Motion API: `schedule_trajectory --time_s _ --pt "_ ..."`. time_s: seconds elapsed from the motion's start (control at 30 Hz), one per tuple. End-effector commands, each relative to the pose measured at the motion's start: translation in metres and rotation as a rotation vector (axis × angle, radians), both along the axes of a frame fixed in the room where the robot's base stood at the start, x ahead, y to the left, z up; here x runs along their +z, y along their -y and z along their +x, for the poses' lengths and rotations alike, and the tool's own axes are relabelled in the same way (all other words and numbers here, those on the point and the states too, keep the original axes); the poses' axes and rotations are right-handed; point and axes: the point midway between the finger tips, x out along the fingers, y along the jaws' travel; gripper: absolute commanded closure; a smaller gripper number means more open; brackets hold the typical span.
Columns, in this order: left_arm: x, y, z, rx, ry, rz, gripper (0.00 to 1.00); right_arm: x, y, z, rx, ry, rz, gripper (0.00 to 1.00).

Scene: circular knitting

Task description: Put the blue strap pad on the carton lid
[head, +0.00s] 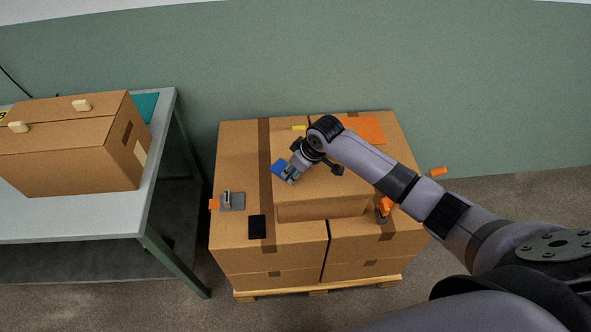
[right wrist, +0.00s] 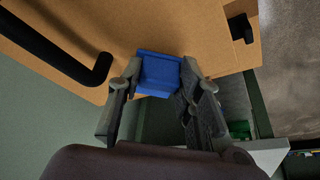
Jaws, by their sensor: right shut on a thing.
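The blue strap pad (head: 278,167) is between the fingertips of my right gripper (head: 286,174). In the right wrist view, both fingers of the right gripper (right wrist: 158,85) close on the sides of the blue pad (right wrist: 158,70). The pad is at the left edge of a smaller brown carton (head: 322,209) that stands on the stacked cartons. My wrist and forearm cover part of this carton's top. I cannot tell whether the pad touches a carton surface. My left gripper is not in view.
The carton stack (head: 236,160) stands on a wooden pallet (head: 318,290). A table (head: 100,222) at left bears another carton (head: 70,160).

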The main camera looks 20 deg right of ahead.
Motion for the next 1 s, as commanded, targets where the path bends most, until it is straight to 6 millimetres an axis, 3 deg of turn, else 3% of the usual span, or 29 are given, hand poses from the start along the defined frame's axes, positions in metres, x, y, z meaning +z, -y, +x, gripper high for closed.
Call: schedule_trajectory --time_s 0.43,0.47,0.5,0.73,1.0 --pt "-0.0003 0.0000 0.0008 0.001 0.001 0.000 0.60 -0.0092 0.0002 0.0001 0.000 0.001 0.000 0.91" --pt "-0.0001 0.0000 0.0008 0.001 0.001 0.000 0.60 -0.0088 0.0003 0.0003 0.000 0.001 0.000 0.66" --pt "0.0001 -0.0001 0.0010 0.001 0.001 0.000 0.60 -0.0085 0.0003 0.0002 0.000 0.001 0.000 0.64" --pt "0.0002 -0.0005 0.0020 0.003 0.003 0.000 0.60 -0.0083 0.0002 0.0002 0.000 0.001 0.000 0.48" --pt "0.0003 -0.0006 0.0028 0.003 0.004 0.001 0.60 -0.0080 0.0003 0.0004 0.000 0.001 0.000 0.47"
